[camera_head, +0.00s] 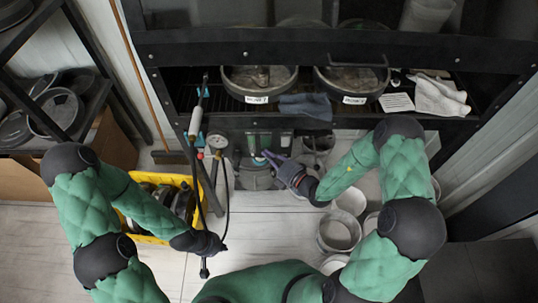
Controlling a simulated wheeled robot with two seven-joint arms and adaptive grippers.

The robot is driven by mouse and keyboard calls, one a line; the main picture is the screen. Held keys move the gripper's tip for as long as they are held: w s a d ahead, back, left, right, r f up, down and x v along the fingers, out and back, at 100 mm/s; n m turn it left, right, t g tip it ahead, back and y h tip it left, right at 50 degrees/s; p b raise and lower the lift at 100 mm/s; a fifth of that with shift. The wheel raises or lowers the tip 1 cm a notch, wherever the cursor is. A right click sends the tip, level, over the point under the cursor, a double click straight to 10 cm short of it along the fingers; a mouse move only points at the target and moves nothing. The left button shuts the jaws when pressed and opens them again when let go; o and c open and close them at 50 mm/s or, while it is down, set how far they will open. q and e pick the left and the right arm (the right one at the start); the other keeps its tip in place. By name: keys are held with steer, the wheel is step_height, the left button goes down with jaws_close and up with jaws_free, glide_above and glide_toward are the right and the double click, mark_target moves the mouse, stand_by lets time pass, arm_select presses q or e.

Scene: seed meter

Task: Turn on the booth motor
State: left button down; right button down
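A grey control panel (283,138) sits under the front of the dark booth, near the middle of the view. A green part (254,161) shows just below it; whether it is a switch or a lamp is too small to tell. My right gripper (268,158) reaches in from the right, its fingertips beside the green part. I cannot tell whether they touch it, or how far the fingers are apart. My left gripper (208,243) is closed around the lower part of a long thin black wand (193,160), held nearly upright in the picture.
A round gauge (217,142) and a black hose are beside the wand. A yellow crate (150,238) with dark round parts stands on the floor at left. Round pans (259,82), cloths (440,97) and a card lie in the booth. Metal buckets (338,230) stand below my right forearm.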

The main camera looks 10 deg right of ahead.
steer(key=shift+w+d, duration=0.1)
steer(key=shift+w, duration=0.5)
steer(key=shift+w+d+f+t+b, duration=0.1)
steer(key=shift+w+f+t+b, duration=0.2)
steer(key=shift+b, duration=0.1)
steer(key=shift+w+n, duration=0.2)
steer(key=shift+n, duration=0.2)
steer(key=shift+r, duration=0.1)
steer(key=shift+s, duration=0.15)
